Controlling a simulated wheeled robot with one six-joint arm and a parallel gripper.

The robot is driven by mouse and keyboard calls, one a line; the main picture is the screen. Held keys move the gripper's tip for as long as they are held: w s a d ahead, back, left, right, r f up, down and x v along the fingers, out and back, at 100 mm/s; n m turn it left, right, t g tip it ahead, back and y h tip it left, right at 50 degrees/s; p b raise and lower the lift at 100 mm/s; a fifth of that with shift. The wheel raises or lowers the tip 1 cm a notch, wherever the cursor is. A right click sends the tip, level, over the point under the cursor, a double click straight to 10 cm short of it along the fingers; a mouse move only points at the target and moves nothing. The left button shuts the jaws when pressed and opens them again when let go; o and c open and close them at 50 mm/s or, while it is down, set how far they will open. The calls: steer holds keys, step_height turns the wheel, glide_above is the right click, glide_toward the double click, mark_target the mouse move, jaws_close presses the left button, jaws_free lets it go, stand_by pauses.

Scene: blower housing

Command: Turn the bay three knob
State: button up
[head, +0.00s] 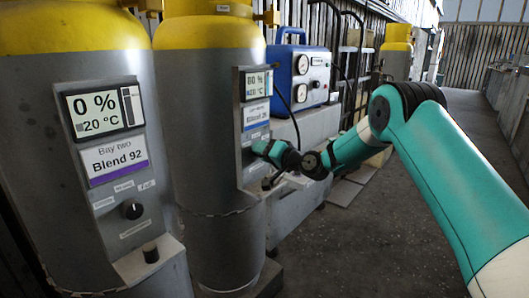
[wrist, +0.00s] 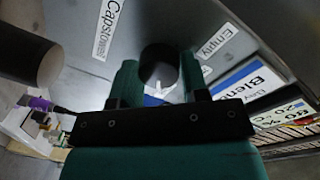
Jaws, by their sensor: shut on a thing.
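The tank (head: 212,150) behind the bay two tank carries a grey panel with a display reading about 80 % and a blue-striped label; its bay number is too small to read. My gripper (head: 257,148) is at the lower part of this panel and hides the knob in the head view. In the wrist view, the dark round knob (wrist: 160,62) sits between my two green fingers (wrist: 159,78), which are shut on it. Signs reading "Empty" (wrist: 216,42) and something like "Capstowel" (wrist: 106,28) flank the knob. A white pointer mark shows just below the knob.
The bay two tank (head: 100,190) stands at left with its own knob (head: 132,209) and a dark stub on a ledge (head: 150,252). A blue gauge box (head: 300,75) stands behind. A dark cylinder (wrist: 30,55) is close at left in the wrist view. Open floor lies at right.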

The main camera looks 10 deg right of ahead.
steer(key=shift+w+d+r, duration=0.1)
steer(key=shift+d, duration=0.1)
steer(key=o, duration=0.9)
steer(key=shift+a, duration=0.1)
steer(key=b+v, duration=0.1)
steer(key=v, duration=1.6)
steer(key=shift+s, duration=0.25)
